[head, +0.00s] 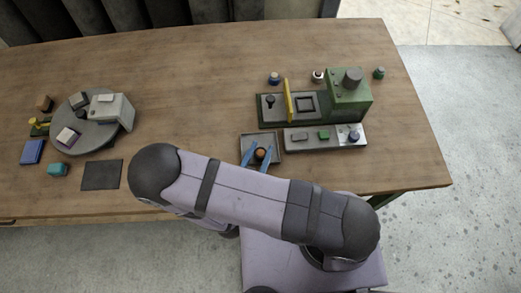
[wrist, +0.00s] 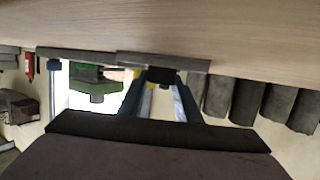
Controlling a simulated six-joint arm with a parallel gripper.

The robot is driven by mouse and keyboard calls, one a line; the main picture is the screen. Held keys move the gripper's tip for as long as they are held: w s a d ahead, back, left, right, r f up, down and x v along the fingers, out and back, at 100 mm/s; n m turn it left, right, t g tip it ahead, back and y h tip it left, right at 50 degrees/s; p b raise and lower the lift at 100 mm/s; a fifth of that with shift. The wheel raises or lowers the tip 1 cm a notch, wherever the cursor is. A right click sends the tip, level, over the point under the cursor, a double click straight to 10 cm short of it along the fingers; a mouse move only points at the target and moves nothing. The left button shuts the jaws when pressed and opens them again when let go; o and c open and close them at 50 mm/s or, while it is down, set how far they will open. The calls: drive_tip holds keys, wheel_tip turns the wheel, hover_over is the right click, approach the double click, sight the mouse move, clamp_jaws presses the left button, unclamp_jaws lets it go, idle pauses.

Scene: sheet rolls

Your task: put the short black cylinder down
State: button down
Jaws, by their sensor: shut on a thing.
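My gripper (head: 260,154) has blue fingers and is at the small grey square tray (head: 275,138) near the table's front edge. In the wrist view the gripper (wrist: 161,80) is shut on a short black cylinder (wrist: 162,75) between its fingertips. The cylinder overlaps the grey tray edge (wrist: 190,64) there; I cannot tell whether it touches the tray floor. In the head view a round orange-brown top (head: 261,153) shows between the fingers, and the cylinder's dark side is hidden.
A green machine (head: 349,97) with a yellow bar stands behind the tray. A grey strip (head: 299,138) with small parts lies close on its right. A round grey turntable (head: 95,137) with blocks is at left, beside a dark mat (head: 101,175). The middle table is clear.

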drive_tip(key=c, duration=1.3)
unclamp_jaws()
drive_tip(key=shift+f, duration=0.1)
drive_tip(key=shift+r, duration=0.25)
drive_tip(key=p+v, duration=0.4)
drive_tip(key=v, duration=0.6)
drive_tip(key=shift+s+a+r, duration=0.1)
drive_tip(key=shift+s, duration=0.1)
drive_tip(key=shift+s+a+r, duration=0.1)
drive_tip(key=shift+s+a, duration=0.1)
drive_tip(key=shift+s, duration=0.5)
